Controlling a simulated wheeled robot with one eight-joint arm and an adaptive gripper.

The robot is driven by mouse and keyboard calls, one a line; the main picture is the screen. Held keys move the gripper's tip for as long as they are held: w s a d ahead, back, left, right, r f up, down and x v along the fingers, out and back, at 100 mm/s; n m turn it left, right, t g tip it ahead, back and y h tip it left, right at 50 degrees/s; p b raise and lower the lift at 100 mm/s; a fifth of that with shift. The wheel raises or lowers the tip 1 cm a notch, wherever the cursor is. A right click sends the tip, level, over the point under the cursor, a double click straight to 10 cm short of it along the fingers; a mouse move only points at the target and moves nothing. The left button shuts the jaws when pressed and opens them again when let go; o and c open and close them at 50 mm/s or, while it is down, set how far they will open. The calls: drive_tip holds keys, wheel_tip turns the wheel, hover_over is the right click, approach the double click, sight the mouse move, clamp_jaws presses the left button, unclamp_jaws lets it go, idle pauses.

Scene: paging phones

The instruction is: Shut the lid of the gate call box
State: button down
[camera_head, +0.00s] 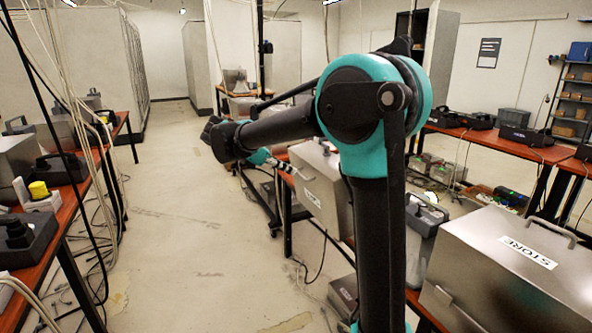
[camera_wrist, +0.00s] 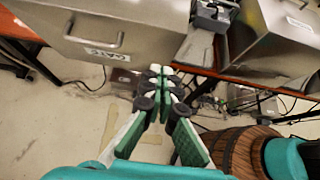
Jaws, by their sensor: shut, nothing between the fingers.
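Another labelled metal box (camera_wrist: 262,55) is at the upper right. My gripper (camera_wrist: 162,70) is shut and empty, its tips below and between these boxes in that picture. It also shows beside the middle box in the head view (camera_head: 287,168).
A metal box (camera_head: 500,250) labelled STORE stands at the near right with its lid down. A grey device (camera_head: 425,218) sits between the boxes. Tables with dark phones line the left (camera_head: 75,205) and right. The floor aisle (camera_head: 190,230) left of my arm is open.

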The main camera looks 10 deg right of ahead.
sight(326, 179)
drive_tip(key=shift+w+d+f, duration=0.55)
drive_tip(key=shift+d+f, duration=0.15)
drive_tip(key=shift+d, duration=1)
drive_tip(key=shift+w+d+f, duration=0.55)
drive_tip(key=shift+d+f, duration=0.1)
drive_tip(key=shift+d, duration=1)
drive_tip(key=shift+w+d+f, duration=0.55)
drive_tip(key=shift+d+f, duration=0.15)
drive_tip(key=shift+d, duration=1)
drive_tip(key=shift+d+r, duration=0.1)
